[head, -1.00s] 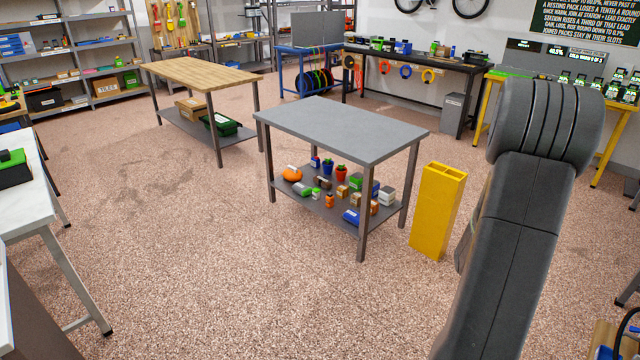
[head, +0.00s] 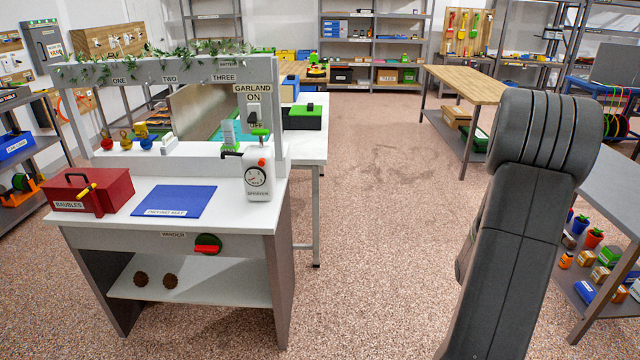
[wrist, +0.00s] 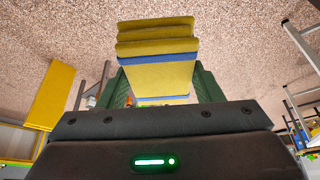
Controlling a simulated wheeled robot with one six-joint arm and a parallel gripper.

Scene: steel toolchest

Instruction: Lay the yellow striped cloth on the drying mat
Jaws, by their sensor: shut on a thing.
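The yellow cloth with blue stripes (wrist: 158,75) is folded and held in my gripper (wrist: 160,92) in the wrist view. The gripper's green fingers are shut on it from both sides, and the floor shows beyond it. The blue drying mat (head: 174,201) lies flat and bare on the white bench at the left of the head view, with a label on its front edge. My arm stands at the right of the head view, well apart from the mat. The gripper and cloth are not visible in the head view.
A red baubles box (head: 90,190) stands left of the mat, and a white device with a gauge (head: 258,178) stands to its right. A grey frame with a garland (head: 160,70) rises behind. Open floor (head: 375,200) lies between the bench and the tables at right.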

